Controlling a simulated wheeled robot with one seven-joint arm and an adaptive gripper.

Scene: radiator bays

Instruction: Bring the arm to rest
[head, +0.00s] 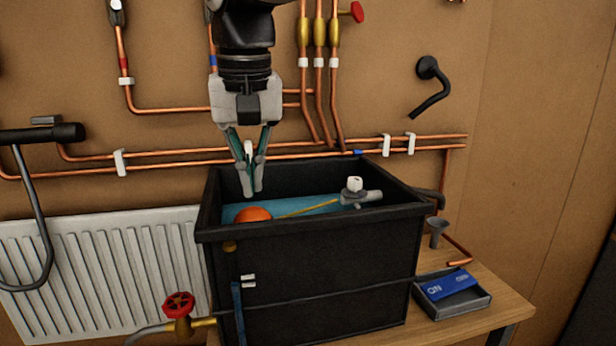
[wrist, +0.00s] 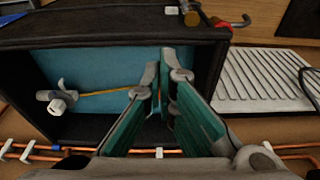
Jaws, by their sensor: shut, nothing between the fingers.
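My gripper (head: 254,192) points down over the left back part of an open black tank (head: 310,270). Its fingertips are at about the height of the tank's rim in the head view. In the wrist view my gripper (wrist: 165,58) has its fingertips together with nothing held, above the tank's blue water (wrist: 100,67). The ball is hidden in the wrist view.
Copper pipes (head: 290,152) cross the wall behind the tank. A white radiator (head: 110,270) stands at the left. A red-handled valve (head: 179,304) is at the tank's front left. A small tray (head: 478,304) with a blue box (head: 447,284) lies on the wooden bench at the right.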

